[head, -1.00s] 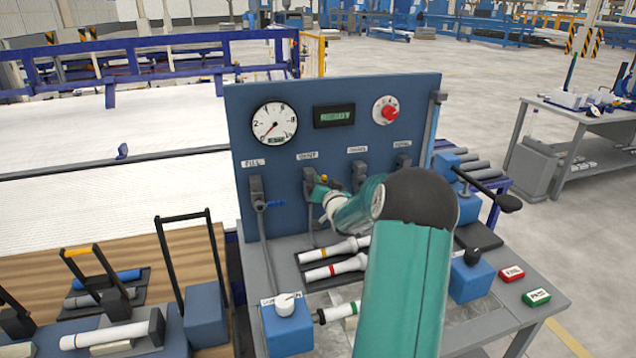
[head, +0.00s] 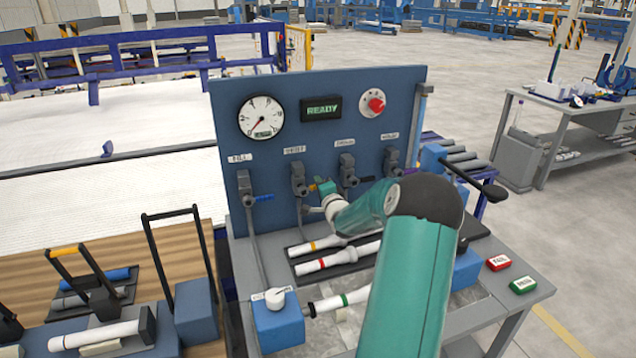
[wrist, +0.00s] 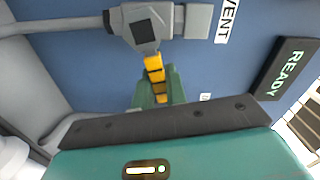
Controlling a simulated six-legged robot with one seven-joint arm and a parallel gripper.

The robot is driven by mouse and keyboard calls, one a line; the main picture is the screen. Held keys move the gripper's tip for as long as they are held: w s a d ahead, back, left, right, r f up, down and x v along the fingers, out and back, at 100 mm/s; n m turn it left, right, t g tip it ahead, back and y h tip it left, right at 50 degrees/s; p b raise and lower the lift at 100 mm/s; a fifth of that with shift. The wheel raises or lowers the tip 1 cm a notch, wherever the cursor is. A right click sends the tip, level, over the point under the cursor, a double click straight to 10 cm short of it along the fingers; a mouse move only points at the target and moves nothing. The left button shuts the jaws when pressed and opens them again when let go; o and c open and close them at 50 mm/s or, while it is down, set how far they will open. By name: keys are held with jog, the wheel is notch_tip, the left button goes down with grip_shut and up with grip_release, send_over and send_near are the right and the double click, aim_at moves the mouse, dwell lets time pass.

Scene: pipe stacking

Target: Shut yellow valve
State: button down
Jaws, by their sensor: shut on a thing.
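The yellow valve's handle (head: 313,187) sticks out to the right of its grey valve body (head: 298,178) on the blue panel. In the wrist view the yellow handle (wrist: 153,68) lies across the line of the grey pipe at the valve body (wrist: 147,25). My gripper (head: 323,187) is beside the valve, at the right of its body. In the wrist view my green gripper (wrist: 160,88) is shut on the outer part of the handle, and its jaws hide part of it.
A valve with a blue handle (head: 263,198) is to the left. Other grey valves (head: 347,168) are close on the right. White tubes with coloured bands (head: 318,245) lie on the bench below. A gauge (head: 261,117) and a READY display (head: 321,107) are above.

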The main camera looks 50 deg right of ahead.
jog(key=shift+f+m, duration=0.6)
jog(key=shift+m, duration=0.7)
jog(key=c, duration=1.4)
grip_release()
jog(key=shift+f, duration=0.1)
jog(key=shift+c, duration=0.2)
jog(key=v, duration=1.4)
jog(key=shift+d, duration=0.1)
